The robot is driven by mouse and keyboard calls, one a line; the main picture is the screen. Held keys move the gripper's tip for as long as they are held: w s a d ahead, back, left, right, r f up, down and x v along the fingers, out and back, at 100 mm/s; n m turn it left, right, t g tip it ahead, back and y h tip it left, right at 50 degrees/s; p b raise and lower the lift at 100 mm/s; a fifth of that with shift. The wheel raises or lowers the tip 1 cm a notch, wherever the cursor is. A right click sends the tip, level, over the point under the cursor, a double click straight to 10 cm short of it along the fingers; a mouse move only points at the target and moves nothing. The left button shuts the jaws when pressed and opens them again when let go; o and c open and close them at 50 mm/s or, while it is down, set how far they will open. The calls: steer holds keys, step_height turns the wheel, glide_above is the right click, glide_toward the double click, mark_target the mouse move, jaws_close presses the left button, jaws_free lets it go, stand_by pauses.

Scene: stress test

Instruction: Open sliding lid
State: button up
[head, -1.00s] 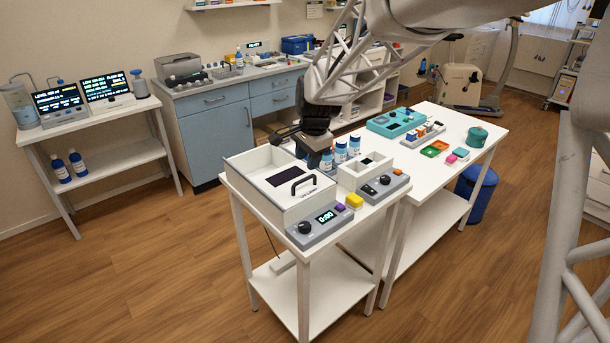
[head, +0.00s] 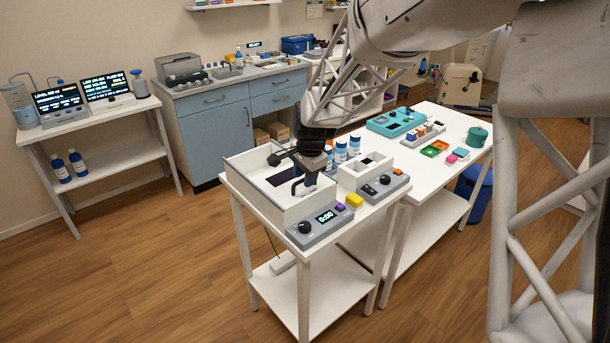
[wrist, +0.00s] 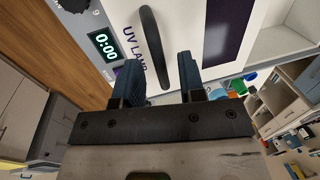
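A white box (head: 255,202) stands on the small white table, with a white lid (head: 271,191) on top. The lid has a dark window (head: 281,176) and a black arched handle (head: 295,188) near its front edge. In the wrist view the handle (wrist: 150,40) stands up from the white lid beside the "UV LAMP" lettering. My gripper (head: 309,182) points down at the handle, partly hiding the lid's right side. In the wrist view its two dark blue fingers (wrist: 160,72) are apart, with the handle's lower end showing between them. I cannot tell whether they touch it.
A grey control panel (head: 319,225) with a knob and "0:00" display fronts the box. A smaller white box (head: 351,175) with a grey panel stands to its right. Blue-and-white bottles (head: 341,150) stand close behind my gripper.

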jaws_close()
steer(key=w+a, duration=1)
stand_by(0.4)
steer(key=shift+o, duration=0.5)
jaws_free()
step_height(320, 180, up, 8)
steer(key=s+d, duration=0.1)
steer(key=shift+f, duration=0.15)
